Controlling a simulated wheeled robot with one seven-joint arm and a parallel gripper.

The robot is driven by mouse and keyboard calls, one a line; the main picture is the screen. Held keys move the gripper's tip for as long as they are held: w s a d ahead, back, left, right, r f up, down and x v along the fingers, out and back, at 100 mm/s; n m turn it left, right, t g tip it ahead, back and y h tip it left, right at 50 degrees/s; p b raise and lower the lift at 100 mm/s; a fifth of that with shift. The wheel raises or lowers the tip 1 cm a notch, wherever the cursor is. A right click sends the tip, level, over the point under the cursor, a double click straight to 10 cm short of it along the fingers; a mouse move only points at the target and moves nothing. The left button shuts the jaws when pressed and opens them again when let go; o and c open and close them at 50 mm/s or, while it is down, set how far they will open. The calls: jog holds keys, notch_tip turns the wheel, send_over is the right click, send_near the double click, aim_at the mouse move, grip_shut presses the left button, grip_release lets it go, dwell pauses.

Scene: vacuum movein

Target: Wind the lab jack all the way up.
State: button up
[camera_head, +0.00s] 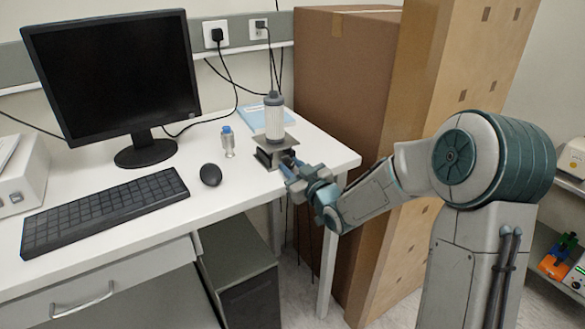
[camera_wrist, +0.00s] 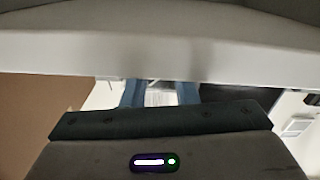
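The lab jack (camera_head: 266,158) stands near the right end of the white desk, with a dark body and a flat grey top plate. A grey and white cylinder (camera_head: 274,118) stands upright on its plate. My gripper (camera_head: 287,164) is at the jack's near right side, close to or touching it. The jack's knob is hidden behind my gripper. In the wrist view, my two blue fingers (camera_wrist: 158,94) show apart, with a pale patch between them. Their tips are cut off by a pale band, so I cannot tell whether they grip anything.
A small blue-capped bottle (camera_head: 228,142) stands left of the jack, and a blue booklet (camera_head: 254,117) lies behind it. A mouse (camera_head: 210,174), keyboard (camera_head: 105,212) and monitor (camera_head: 115,85) are further left. Tall cardboard boxes (camera_head: 345,90) stand close beside the desk's right end.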

jog(key=shift+m, duration=2.4)
jog(key=o, duration=1)
jog(key=v, duration=1.4)
